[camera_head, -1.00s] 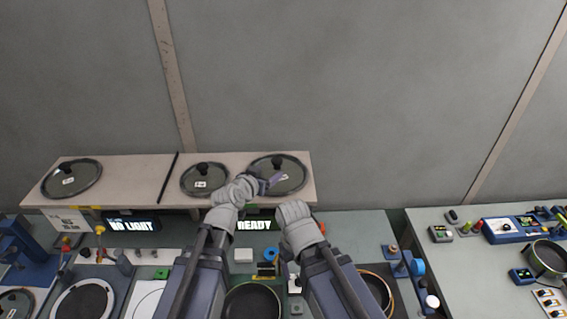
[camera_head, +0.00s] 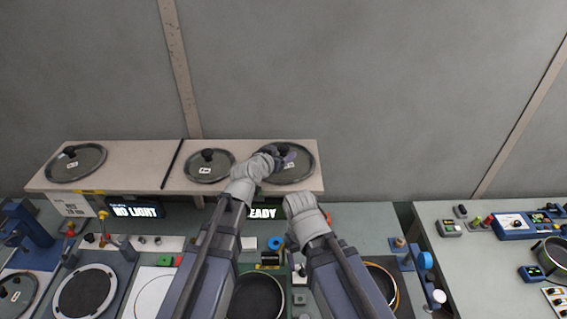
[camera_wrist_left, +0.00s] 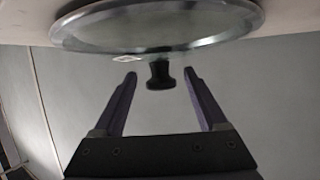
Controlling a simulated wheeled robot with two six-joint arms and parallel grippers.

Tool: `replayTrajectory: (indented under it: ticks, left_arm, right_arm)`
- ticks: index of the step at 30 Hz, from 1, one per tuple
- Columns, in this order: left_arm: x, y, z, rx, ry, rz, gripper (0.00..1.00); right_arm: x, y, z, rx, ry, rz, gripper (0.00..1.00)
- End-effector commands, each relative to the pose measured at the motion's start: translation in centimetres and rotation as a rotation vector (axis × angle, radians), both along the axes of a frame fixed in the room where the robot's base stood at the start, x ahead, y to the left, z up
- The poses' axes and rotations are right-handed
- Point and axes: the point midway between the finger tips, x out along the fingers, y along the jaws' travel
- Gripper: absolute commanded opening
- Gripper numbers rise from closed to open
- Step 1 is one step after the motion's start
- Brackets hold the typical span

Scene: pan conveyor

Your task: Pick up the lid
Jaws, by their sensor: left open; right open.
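Three glass lids with black knobs lie on the raised shelf: a left lid (camera_head: 76,163), a middle lid (camera_head: 210,166) and a right lid (camera_head: 297,170). My left gripper (camera_head: 285,156) is open at the right lid, close to its knob. In the left wrist view the right lid (camera_wrist_left: 160,28) hangs at the top of the picture, with its black knob (camera_wrist_left: 160,75) between the tips of my open left gripper (camera_wrist_left: 160,82), apart from both fingers. My right forearm and wrist are low in front of the shelf; the right fingers are barely visible and their opening cannot be made out.
The shelf (camera_head: 130,170) has a black divider between the left and middle lids. Below are display signs, a dark pan (camera_head: 257,297) and another pan (camera_head: 381,285). A side table (camera_head: 480,262) with controls stands at the right.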

Motion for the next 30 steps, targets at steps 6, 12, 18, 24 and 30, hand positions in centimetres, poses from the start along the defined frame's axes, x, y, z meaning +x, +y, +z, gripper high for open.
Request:
replayTrajectory:
  ticks: [6, 12, 18, 24, 30]
  left_arm:
    - [2.1, -0.9, -1.0, 0.0, 0.0, 0.0, 0.75]
    - [1.9, -0.8, -0.9, 0.0, 0.0, 0.0, 0.72]
    - [1.9, -0.8, -0.9, 0.0, 0.0, 0.0, 0.49]
    - [1.9, -0.8, -0.9, 0.0, 0.0, 0.0, 0.27]
    - [1.9, -0.8, -0.9, 0.0, 0.0, 0.0, 0.04]
  right_arm:
    - [0.0, 0.0, -1.0, -0.001, 0.0, 0.002, 0.8]
    - [0.0, 0.0, -0.9, -0.001, 0.0, 0.002, 0.8]
    - [0.0, 0.0, -0.9, -0.001, 0.0, 0.002, 0.8]
    - [0.0, 0.0, -0.9, -0.001, 0.0, 0.002, 0.8]
    - [0.0, 0.0, -0.9, -0.001, 0.0, 0.002, 0.8]
